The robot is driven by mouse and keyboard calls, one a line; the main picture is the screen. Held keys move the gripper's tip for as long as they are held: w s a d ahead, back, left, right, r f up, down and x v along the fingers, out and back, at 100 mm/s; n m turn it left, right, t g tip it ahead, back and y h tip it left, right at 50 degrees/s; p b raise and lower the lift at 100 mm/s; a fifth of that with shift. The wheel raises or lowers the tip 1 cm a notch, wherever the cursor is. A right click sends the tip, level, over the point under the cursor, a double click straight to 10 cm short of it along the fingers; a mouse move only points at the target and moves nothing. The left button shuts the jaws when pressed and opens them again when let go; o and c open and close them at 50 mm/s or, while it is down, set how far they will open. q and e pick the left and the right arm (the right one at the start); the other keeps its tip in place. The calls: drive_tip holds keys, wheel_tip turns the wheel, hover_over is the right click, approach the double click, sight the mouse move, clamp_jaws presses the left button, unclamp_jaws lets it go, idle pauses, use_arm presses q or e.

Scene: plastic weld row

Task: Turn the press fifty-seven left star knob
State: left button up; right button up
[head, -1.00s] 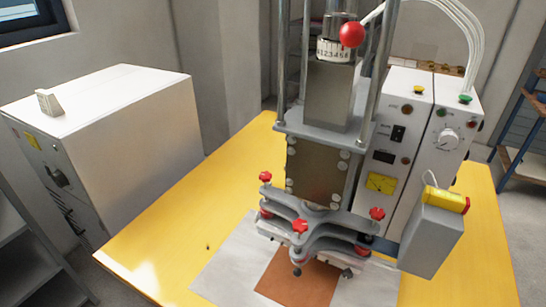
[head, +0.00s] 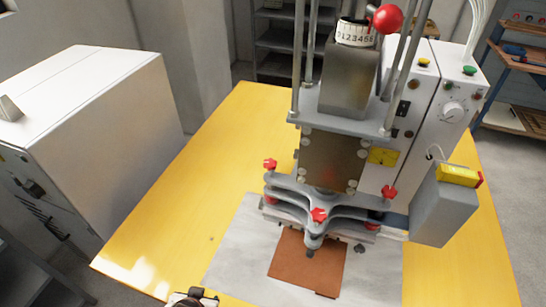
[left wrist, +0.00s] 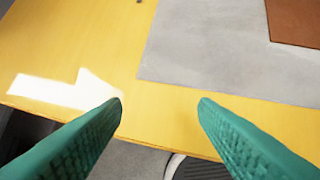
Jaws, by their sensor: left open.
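The press (head: 335,160) stands on the yellow table in the head view. Its grey multi-arm clamp plate carries red star knobs: a left one (head: 270,164), a front middle one (head: 319,215) and a right one (head: 389,192). More red knobs show partly under the plate. My left gripper (left wrist: 161,106) shows in the left wrist view, with two green fingers apart and nothing between them. It is over the table's front edge, well away from the knobs. In the head view only a dark piece of my arm shows at the bottom edge. My right gripper is not in view.
A brown sheet (head: 306,264) lies on a grey mat (head: 230,262) under the press. A grey box with a yellow top (head: 459,176) stands at the right of the press. A white cabinet (head: 100,130) stands left of the table (head: 150,240). The table's left part is clear.

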use_arm(q)
drive_tip(key=w+d+r+t+h, duration=0.1)
drive_tip(key=w+d+r+t, duration=0.2)
drive_tip(key=w+r, duration=0.3)
drive_tip(key=w+d+r+t, duration=0.3)
drive_tip(key=w+r, duration=0.2)
drive_tip(key=w, duration=0.1)
drive_tip(key=m+t+h+p, duration=0.1)
drive_tip(key=m+t+h, duration=0.1)
drive_tip(key=t+h, duration=0.3)
approach(272, 160)
drive_tip(key=x, duration=0.3)
drive_tip(key=p+x, duration=0.1)
drive_tip(key=x, duration=0.7)
drive_tip(key=shift+a+f, duration=0.1)
drive_tip(key=shift+f, duration=0.25)
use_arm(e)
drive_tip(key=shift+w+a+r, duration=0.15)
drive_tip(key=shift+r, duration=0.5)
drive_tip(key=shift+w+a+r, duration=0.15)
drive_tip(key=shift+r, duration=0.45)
